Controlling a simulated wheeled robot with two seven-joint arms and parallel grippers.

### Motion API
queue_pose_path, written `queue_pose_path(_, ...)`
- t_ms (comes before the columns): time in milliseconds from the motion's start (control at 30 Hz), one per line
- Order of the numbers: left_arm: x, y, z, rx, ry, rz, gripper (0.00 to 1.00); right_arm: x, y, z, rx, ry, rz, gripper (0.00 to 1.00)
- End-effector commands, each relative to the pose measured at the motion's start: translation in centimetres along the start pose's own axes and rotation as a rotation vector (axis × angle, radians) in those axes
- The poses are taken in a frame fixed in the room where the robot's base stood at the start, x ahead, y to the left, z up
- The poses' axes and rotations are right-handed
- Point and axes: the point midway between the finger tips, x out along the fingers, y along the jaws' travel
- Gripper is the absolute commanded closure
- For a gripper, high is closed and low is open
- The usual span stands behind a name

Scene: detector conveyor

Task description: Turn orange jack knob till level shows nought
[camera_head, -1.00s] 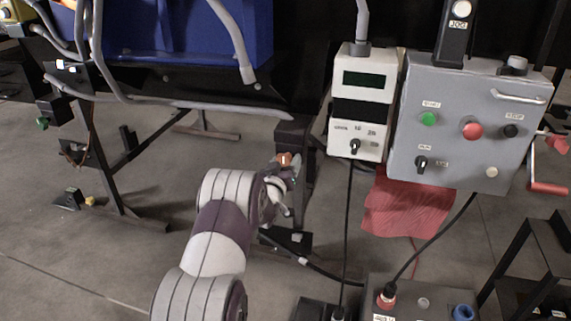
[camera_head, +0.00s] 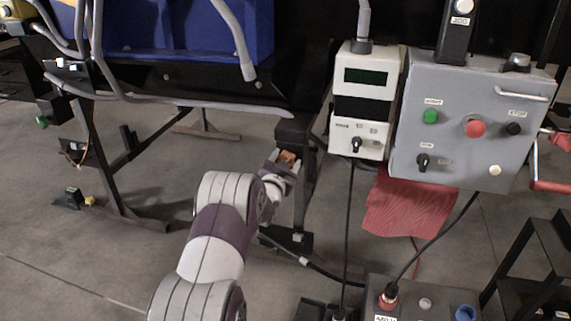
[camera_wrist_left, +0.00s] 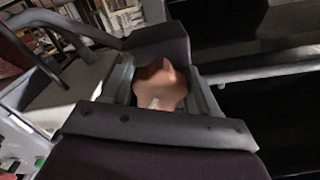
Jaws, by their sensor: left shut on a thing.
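The orange jack knob (camera_head: 288,157) is at the black conveyor leg, below the frame's corner. My left gripper (camera_head: 284,161) is shut on it, with a finger on each side. The left wrist view shows the lobed knob (camera_wrist_left: 160,84) close up between the two grey fingers, with a pale mark on its front. No level reading can be made out in either view. The dark green display (camera_head: 366,78) on the white box shows no readable figure. My right gripper is not in view.
A grey control box (camera_head: 455,85) with green and red buttons stands right of the white box. A red cloth (camera_head: 408,205) hangs below. Black cables run down to a lower grey box (camera_head: 420,300). A thick grey hose (camera_head: 190,102) crosses above my arm.

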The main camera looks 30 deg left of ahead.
Motion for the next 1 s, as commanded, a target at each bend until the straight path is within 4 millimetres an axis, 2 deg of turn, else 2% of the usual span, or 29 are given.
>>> queue_pose_path(600,0.0,-0.1,0.2,0.580,-0.001,0.002,0.71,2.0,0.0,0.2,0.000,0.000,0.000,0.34)
queue_pose_path(1000,0.0,-0.1,0.1,0.884,-0.001,0.003,0.71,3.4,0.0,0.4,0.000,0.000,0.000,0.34)
